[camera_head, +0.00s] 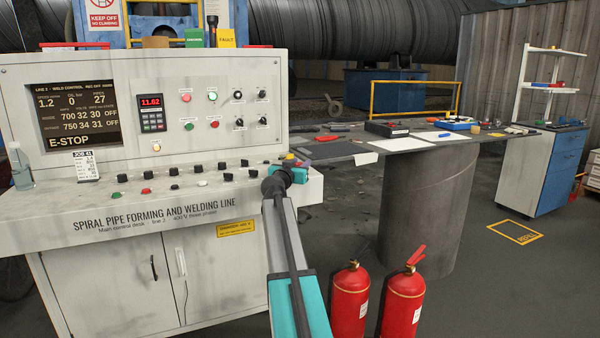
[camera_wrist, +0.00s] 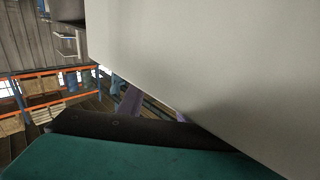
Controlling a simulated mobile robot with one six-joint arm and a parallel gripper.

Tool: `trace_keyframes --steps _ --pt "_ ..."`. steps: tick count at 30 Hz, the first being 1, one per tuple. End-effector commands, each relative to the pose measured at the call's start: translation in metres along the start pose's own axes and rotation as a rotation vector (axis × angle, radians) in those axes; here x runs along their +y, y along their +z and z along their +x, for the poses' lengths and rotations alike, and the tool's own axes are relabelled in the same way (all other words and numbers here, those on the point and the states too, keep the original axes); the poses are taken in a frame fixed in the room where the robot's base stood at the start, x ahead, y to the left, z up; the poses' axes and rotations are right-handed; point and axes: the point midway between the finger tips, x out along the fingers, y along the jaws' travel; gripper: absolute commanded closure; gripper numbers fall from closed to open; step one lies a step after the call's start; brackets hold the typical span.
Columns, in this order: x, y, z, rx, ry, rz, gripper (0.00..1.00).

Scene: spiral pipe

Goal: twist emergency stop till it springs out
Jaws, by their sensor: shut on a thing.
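The emergency stop (camera_head: 301,156), a small spot of red and yellow, is at the right end of the control desk (camera_head: 150,218). My gripper (camera_head: 293,166) reaches that end and is shut on it; my wrist hides most of the button and the jaws. In the wrist view, my gripper's finger parts (camera_wrist: 152,107) show as purple pieces, partly behind a pale grey surface that fills the upper right. The button itself cannot be made out there. The desk screen (camera_head: 86,113) reads E-STOP.
Several knobs and buttons line the desk top left of my gripper. A work table (camera_head: 400,146) with tools and papers stands at the right. Two red fire extinguishers (camera_head: 350,300) stand on the floor in front, right of my arm. The floor farther right is open.

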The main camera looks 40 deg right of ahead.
Motion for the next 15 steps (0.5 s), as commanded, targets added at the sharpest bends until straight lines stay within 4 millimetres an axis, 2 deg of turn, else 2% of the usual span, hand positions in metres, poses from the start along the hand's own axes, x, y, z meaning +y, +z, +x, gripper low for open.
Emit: trace_keyframes --steps 1,15 --pt "0.0001 0.0057 0.0016 -0.002 0.014 0.000 0.90" --pt "0.0006 0.0054 0.0009 -0.005 0.120 0.001 0.90"
